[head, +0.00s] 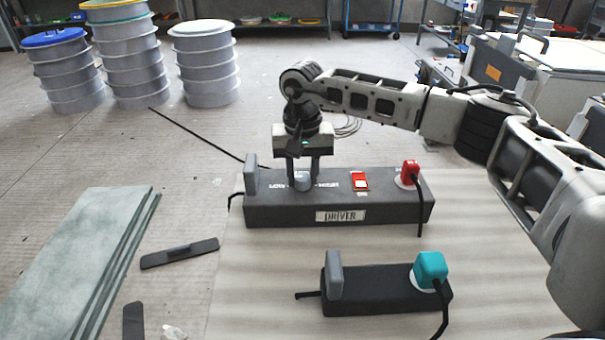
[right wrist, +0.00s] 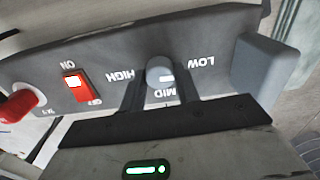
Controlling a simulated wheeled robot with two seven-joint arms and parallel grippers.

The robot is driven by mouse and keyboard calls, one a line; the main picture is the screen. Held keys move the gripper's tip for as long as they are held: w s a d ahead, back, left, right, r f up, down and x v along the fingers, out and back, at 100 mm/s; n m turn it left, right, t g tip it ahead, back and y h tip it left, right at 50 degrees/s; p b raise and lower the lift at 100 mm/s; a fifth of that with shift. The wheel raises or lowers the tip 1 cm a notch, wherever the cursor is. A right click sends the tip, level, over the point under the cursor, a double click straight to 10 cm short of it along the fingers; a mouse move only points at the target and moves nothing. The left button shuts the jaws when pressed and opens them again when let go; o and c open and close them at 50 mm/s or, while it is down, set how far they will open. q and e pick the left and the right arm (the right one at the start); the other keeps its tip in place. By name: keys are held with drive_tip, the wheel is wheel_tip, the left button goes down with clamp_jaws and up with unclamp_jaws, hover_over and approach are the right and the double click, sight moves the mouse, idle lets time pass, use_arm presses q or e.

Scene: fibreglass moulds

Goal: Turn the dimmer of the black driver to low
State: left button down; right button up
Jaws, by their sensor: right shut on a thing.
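The black driver (head: 285,214) lies on a pale mat, with a DRIVER label on its front. Its grey round dimmer knob (head: 303,184) sits on top towards the left end. In the right wrist view the knob (right wrist: 158,72) stands among the words HIGH, MID and LOW. A pale mark on the knob's face lies on the MID side, though its exact angle is hard to tell. My right gripper (head: 303,175) points down and is shut on the knob, one finger on each side. My left gripper is not in view.
The driver also carries a red switch (head: 359,181), a red plug (head: 409,172) and a grey end block (head: 251,175). A second black box (head: 385,292) with a teal plug (head: 430,268) lies in front. Greenish boards (head: 75,250) lie at left; drums stand behind.

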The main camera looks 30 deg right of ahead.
sight(303, 177)
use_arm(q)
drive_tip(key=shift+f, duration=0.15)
use_arm(e)
drive_tip(key=shift+n, duration=0.3)
drive_tip(key=o, duration=1)
drive_tip(key=shift+c, duration=0.2)
use_arm(q)
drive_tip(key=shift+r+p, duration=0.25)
drive_tip(key=shift+p, duration=0.25)
use_arm(e)
wheel_tip(303, 177, up, 16)
